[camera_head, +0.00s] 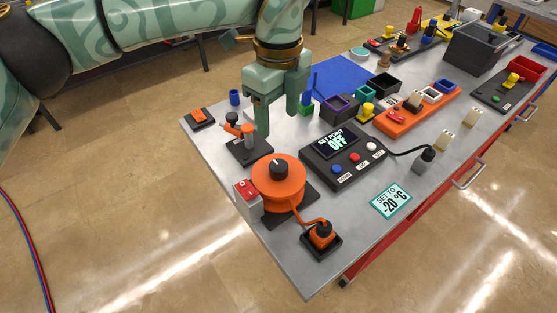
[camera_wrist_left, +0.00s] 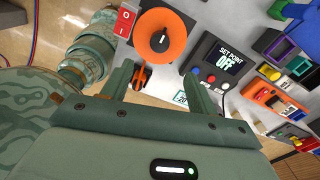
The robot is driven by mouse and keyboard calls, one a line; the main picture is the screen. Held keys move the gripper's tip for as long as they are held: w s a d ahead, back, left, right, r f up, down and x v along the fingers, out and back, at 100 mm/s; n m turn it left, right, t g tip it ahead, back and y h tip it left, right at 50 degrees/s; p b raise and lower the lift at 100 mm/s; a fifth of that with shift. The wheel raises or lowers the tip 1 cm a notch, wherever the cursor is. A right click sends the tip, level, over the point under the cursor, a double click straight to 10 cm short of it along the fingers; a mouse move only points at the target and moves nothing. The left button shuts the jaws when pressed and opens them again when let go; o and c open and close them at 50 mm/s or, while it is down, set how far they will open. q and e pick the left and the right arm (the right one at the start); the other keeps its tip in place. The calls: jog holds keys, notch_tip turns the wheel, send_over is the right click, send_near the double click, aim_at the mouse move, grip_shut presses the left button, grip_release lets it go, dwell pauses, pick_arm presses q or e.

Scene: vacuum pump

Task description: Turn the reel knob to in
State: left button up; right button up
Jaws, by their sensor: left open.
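The orange reel (camera_head: 277,194) sits on a dark base near the left end of the grey table. Its black round knob (camera_head: 278,168) has a white mark on top. The reel (camera_wrist_left: 178,47) and knob (camera_wrist_left: 161,40) also show in the wrist view, beyond the fingertips. My left gripper (camera_head: 278,122) is open and empty, pointing down. In the head view its fingers appear above and behind the reel, apart from the knob. In the wrist view the two fingers (camera_wrist_left: 158,80) stand wide apart. My right gripper is not in view.
A red switch box (camera_head: 247,193) stands left of the reel. A small lever unit (camera_head: 242,138) is behind it, close to my left fingers. A control box reading OFF (camera_head: 344,156) is to the right. An orange plug (camera_head: 321,235) sits in front.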

aim_at(279, 165)
pick_arm(q)
notch_tip(279, 165, down, 13)
jog(key=shift+f+b, duration=0.15)
jog(key=shift+b, duration=0.45)
jog(key=c, duration=1)
